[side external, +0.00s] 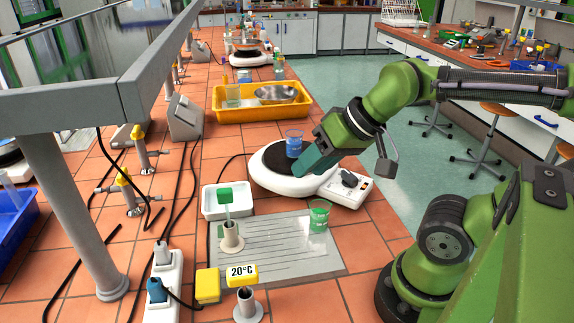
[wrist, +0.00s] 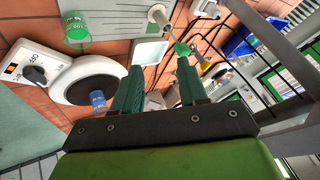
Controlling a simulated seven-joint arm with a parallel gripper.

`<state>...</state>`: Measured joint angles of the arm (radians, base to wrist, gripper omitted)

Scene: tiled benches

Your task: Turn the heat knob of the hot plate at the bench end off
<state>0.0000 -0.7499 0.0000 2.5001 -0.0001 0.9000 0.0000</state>
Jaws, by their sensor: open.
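A white hot plate (side external: 262,178) with a round black top stands on the tiled bench near my arm. Its front control panel carries a black heat knob (side external: 349,180); the knob also shows at the left of the wrist view (wrist: 35,75). A blue beaker (side external: 294,142) stands on the black top and shows in the wrist view (wrist: 97,100). My gripper (side external: 304,168) is open, its teal fingers appearing over the hot plate, beside the beaker and left of the knob. The wrist view shows the fingers (wrist: 160,72) apart with nothing between them. The knob's setting is too small to read.
A second hot plate (side external: 252,59) stands farther along the bench. A yellow tray (side external: 240,113) lies behind the near one. A green beaker (side external: 319,215), a white tray (side external: 210,212) and a metal drain board (side external: 285,262) are in front. An overhead shelf (side external: 110,95) runs along the left.

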